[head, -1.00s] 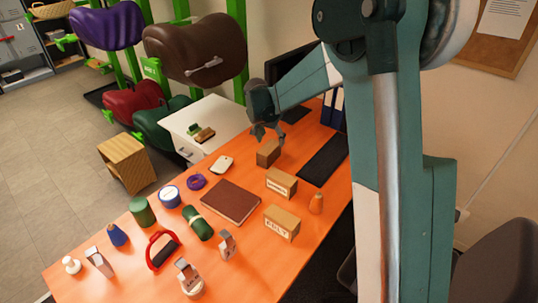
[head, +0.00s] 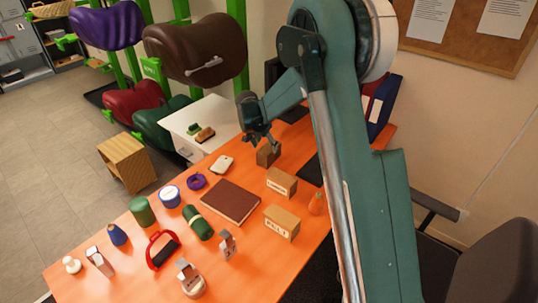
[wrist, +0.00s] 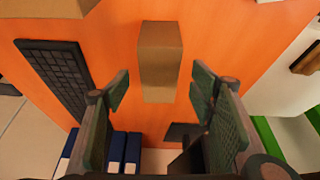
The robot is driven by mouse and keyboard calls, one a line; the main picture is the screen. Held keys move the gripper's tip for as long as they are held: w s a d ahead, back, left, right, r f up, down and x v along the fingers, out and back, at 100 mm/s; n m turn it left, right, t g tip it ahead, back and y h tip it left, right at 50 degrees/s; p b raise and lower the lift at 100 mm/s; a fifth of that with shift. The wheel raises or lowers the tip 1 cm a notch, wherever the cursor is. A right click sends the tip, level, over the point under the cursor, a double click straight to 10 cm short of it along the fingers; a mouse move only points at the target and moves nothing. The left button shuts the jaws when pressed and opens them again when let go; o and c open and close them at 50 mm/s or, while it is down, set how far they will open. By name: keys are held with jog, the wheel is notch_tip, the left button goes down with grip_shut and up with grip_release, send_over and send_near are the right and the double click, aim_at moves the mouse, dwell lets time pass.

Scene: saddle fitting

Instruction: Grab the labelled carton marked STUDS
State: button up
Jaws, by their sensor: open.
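Three brown cartons stand on the orange desk. The farthest carton (head: 267,155) shows no readable label in the head view; it also shows in the wrist view (wrist: 160,55) as a plain brown box. My gripper (head: 270,144) is open right above this carton. In the wrist view my gripper (wrist: 160,95) has its fingers spread to either side of the carton's near end, with gaps on both sides. The middle carton (head: 281,182) has a white label too small to read. The nearest carton (head: 281,223) has a label that appears to read FELT. I cannot read STUDS on any carton.
A keyboard (wrist: 55,72) lies beside the farthest carton. Several tools and jars fill the desk's near left. A white cabinet (head: 205,122) adjoins behind.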

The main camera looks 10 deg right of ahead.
jog(key=shift+x, duration=1.25)
jog(key=shift+b+x, duration=0.95)
jog(key=shift+x, duration=1.65)
jog(key=c, duration=1.2)
jog(key=shift+r, duration=0.1)
jog(key=shift+r+p, duration=1.05)
jog(key=shift+r, duration=3.9)
